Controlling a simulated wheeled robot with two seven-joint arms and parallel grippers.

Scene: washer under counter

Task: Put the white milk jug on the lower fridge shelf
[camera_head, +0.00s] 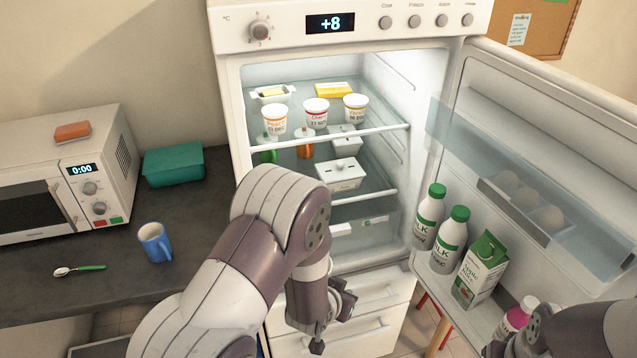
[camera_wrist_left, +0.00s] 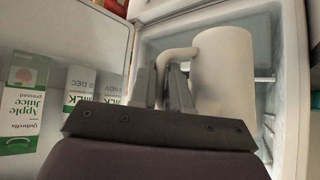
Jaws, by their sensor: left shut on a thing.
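The white milk jug (camera_wrist_left: 226,72) fills the upper middle of the left wrist view, its handle (camera_wrist_left: 178,54) toward the left. My left gripper (camera_wrist_left: 165,80) is shut on that handle. In the head view my left arm stands in front of the fridge and hides the jug.
The fridge door (camera_head: 540,110) stands open at right, with milk bottles (camera_head: 431,215) and a juice carton (camera_head: 481,268) in its rack. The upper shelf (camera_head: 350,138) carries several tubs. A counter with microwave (camera_head: 70,170), blue mug (camera_head: 154,243) and teal box (camera_head: 173,165) lies left.

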